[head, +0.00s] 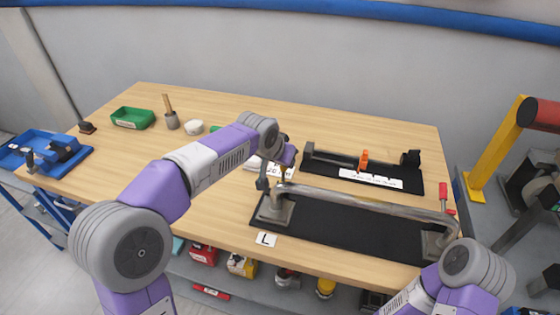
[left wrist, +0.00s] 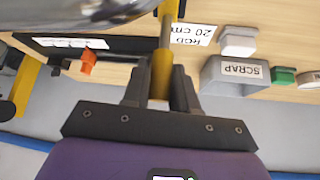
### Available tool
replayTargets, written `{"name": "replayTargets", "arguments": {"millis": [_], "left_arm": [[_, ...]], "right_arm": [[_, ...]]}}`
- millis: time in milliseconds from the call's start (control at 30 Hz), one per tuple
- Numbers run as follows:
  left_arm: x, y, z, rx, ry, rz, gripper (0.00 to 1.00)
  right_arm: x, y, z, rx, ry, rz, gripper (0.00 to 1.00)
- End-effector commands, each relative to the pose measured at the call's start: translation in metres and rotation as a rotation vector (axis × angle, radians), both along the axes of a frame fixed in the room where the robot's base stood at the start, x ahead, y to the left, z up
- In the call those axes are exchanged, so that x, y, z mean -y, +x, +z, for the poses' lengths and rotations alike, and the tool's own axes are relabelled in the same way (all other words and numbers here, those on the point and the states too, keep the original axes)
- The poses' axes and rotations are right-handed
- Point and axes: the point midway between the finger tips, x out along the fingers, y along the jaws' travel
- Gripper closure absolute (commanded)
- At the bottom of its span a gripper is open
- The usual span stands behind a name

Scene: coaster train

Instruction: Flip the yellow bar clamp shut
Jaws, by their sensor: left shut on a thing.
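The yellow bar clamp's handle (left wrist: 160,78) is between the two fingers of my left gripper (left wrist: 160,100) in the left wrist view, with a metal rod running up from it to another yellow part (left wrist: 168,8). In the head view my left gripper (head: 274,174) is at the left end of the bent silver bar (head: 365,199), above the post by the L label (head: 266,239). There the clamp is mostly hidden by my gripper, and its exact tilt is hard to tell. My right arm enters at the lower right; its gripper is not visible.
The bar lies across a black mat (head: 340,233). A red handle (head: 444,199) stands at its right end. Behind is a second black fixture with an orange clamp (head: 364,160). A SCRAP box (left wrist: 235,77) shows in the wrist view.

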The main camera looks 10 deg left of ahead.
Motion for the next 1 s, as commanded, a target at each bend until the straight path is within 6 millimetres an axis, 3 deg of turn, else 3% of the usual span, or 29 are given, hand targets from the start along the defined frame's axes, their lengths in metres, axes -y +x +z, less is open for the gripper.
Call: {"name": "replayTargets", "arguments": {"millis": [167,200,300,633,1000], "left_arm": [[0.000,0.000,0.000,0.001,-0.002,-0.001,1.00],[0.000,0.000,0.000,0.001,-0.002,-0.001,0.67],[0.000,-0.001,0.000,0.000,-0.001,-0.001,0.52],[-0.001,-0.003,0.004,-0.001,0.000,0.001,0.52],[-0.010,-0.033,0.052,0.002,-0.002,0.000,0.52]], "right_arm": [[0.000,0.000,0.000,0.000,0.000,0.000,0.11],[0.000,0.000,0.000,0.000,0.000,0.000,0.11],[0.000,0.000,0.000,0.000,0.000,0.000,0.11],[0.000,0.000,0.001,0.000,0.000,0.000,0.11],[0.000,0.000,0.018,0.000,0.000,0.000,0.11]]}}
